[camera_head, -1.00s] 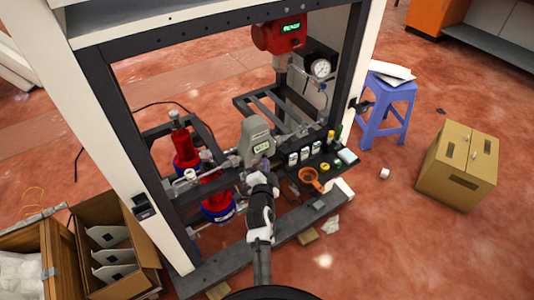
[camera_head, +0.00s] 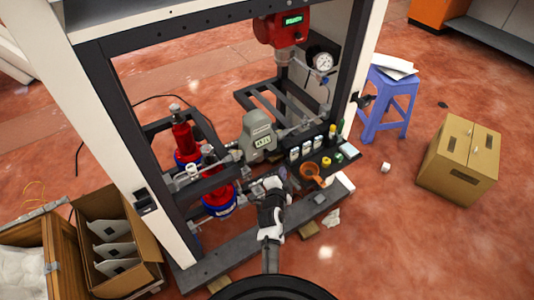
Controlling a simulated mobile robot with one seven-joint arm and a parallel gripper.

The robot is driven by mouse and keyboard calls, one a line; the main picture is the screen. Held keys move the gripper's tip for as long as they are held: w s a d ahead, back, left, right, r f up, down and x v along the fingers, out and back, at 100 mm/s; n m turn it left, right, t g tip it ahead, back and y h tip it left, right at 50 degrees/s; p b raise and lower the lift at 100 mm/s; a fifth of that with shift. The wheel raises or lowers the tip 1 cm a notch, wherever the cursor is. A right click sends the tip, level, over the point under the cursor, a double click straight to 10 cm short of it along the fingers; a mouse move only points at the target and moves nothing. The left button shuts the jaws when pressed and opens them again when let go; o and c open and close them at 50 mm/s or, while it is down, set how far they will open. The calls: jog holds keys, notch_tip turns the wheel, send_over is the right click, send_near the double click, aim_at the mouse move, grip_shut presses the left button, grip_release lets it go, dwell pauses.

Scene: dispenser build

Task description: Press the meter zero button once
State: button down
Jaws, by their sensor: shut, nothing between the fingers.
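The meter (camera_head: 258,136) is a grey housing with a small lit display (camera_head: 263,142) on its front, fixed on the pipework inside the dark frame. The digits are too small to read surely, and I cannot make out the zero button. My gripper (camera_head: 281,176) is shut and empty, below and slightly right of the meter, apart from it in the picture. My arm reaches up to it from the bottom edge.
A black tray (camera_head: 342,166) with small bottles and an orange funnel (camera_head: 311,172) lies right of my gripper. Red cylinders (camera_head: 183,139) stand left of the meter. A red head with a green display (camera_head: 281,31) hangs above. The dark frame's base beam (camera_head: 240,252) runs below.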

jog(key=w+a+b, duration=0.3)
jog(key=w+a, duration=0.1)
jog(key=w, duration=0.2)
jog(key=shift+a, duration=0.15)
jog(key=shift+w+a+f+b, duration=0.1)
jog(key=shift+w+a+b, duration=0.05)
jog(key=shift+b, duration=0.55)
dwell(1.5)
jog(key=shift+w+a+b, duration=0.35)
jog(key=shift+w+b, duration=0.15)
jog(key=shift+b, duration=0.2)
dwell(0.8)
jog(key=shift+s+d, duration=0.55)
jog(key=shift+s, duration=0.15)
jog(key=shift+s+d+p, duration=0.5)
jog(key=shift+s+d, duration=0.25)
jog(key=shift+s, duration=0.3)
jog(key=shift+s+d+p, duration=0.45)
jog(key=shift+s+d, duration=0.25)
jog(key=shift+s, duration=0.3)
